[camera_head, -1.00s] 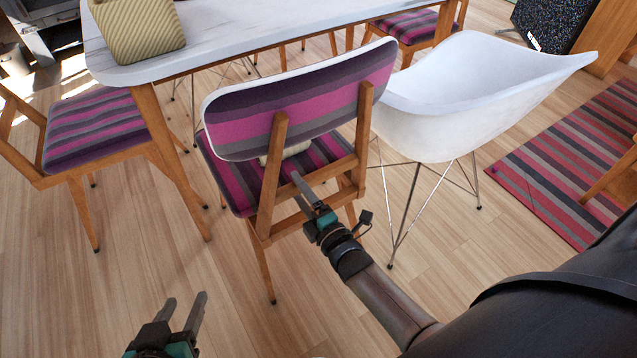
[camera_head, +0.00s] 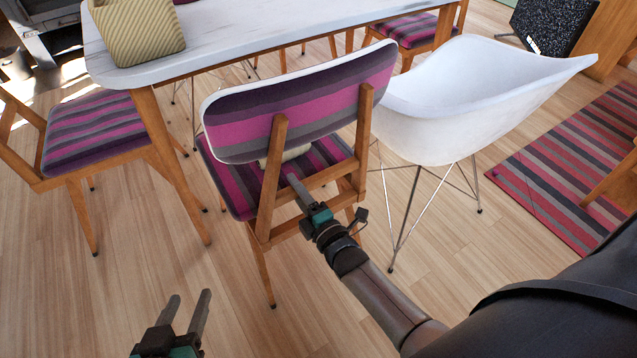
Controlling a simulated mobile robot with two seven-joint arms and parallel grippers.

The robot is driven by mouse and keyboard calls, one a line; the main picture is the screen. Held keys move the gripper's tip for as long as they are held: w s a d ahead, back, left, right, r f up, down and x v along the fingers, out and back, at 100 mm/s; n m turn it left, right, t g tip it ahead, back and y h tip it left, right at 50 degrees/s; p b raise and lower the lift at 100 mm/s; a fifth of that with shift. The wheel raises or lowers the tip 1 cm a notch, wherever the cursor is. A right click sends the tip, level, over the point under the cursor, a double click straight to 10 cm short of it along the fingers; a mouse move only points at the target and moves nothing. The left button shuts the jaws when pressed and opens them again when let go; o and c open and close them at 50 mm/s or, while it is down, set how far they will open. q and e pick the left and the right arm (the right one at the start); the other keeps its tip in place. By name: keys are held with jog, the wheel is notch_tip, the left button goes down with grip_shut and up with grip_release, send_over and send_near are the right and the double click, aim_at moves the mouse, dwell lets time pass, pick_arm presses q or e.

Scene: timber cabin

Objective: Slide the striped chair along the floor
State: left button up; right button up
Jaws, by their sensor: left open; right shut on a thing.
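The striped chair (camera_head: 300,105) stands upright at the table, its purple, pink and grey striped back towards me and its wooden legs on the floor. My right gripper (camera_head: 296,186) reaches in at the lower part of the chair's wooden back frame and is shut on the chair. Its fingertips are partly hidden by the frame, so the exact grip point is unclear. My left gripper (camera_head: 187,312) is open and empty, low over the bare floor, apart from the chair.
A white table (camera_head: 225,40) with a yellow striped cushion (camera_head: 138,30) stands behind the chair. A white shell chair (camera_head: 460,95) is close on the right. Another striped chair (camera_head: 95,130) stands at the left. A striped rug (camera_head: 570,160) lies at the right.

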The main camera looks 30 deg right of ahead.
jog(key=shift+f, duration=0.1)
grip_shut()
jog(key=shift+s+f, duration=0.1)
dwell(0.6)
